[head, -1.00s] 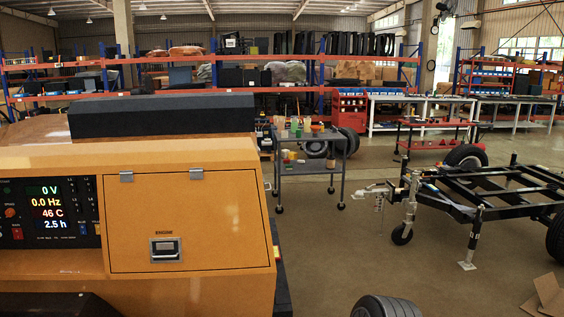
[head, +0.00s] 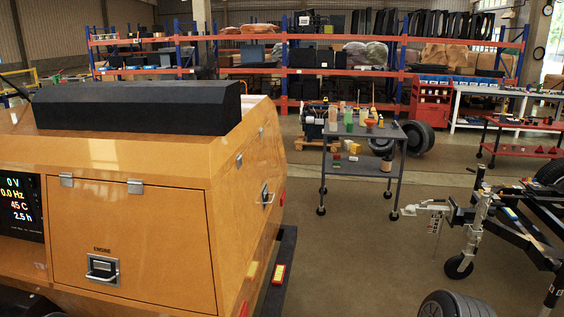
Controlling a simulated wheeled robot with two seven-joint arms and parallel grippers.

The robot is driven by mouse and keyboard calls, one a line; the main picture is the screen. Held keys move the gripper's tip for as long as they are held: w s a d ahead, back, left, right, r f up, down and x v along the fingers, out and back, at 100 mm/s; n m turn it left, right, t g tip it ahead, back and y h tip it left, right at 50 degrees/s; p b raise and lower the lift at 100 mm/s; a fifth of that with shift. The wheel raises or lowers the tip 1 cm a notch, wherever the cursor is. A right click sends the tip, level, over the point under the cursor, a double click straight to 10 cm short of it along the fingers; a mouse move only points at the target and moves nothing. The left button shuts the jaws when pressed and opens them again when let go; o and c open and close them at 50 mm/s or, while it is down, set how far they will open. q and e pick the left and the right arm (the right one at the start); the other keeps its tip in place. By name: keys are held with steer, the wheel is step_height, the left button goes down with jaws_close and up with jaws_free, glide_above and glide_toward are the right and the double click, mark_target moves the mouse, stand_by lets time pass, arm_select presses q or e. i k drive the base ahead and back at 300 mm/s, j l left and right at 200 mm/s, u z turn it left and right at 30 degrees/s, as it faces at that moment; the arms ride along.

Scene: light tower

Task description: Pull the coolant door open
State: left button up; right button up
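An orange machine body (head: 130,150) with a long black block (head: 135,108) on top fills the left of the head view. Its near face has a shut door marked ENGINE (head: 140,235), with a black and silver latch (head: 102,269) low on it and two hinges at its top edge. The right end face carries another shut door (head: 262,170), seen at a steep angle, with a latch (head: 266,194) and small hinges above. I see no coolant label on it. Neither of my grippers is in view.
Open floor (head: 345,260) lies right of the machine. A dark bumper (head: 279,275) with a red and yellow piece runs along its end. A grey cart (head: 360,150) stands behind, a black trailer frame (head: 515,225) at the right, and a tire (head: 456,304) at the bottom.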

mark_target(254, 179)
steer(key=i+l, duration=0.15)
steer(key=l+u, duration=0.1)
steer(key=u, duration=0.65)
steer(key=i+l+u, duration=0.1)
steer(key=l+u, duration=1.45)
steer(key=k+l, duration=0.1)
steer(key=l, duration=0.3)
steer(key=k+l+u, duration=0.1)
steer(key=l, duration=0.3)
steer(key=k+l, duration=0.15)
steer(key=l, duration=0.25)
steer(key=k+l, duration=0.1)
steer(key=l, duration=0.3)
steer(key=k+l+u, duration=0.1)
steer(key=l, duration=0.3)
steer(key=k+l, duration=0.2)
steer(key=l, duration=0.15)
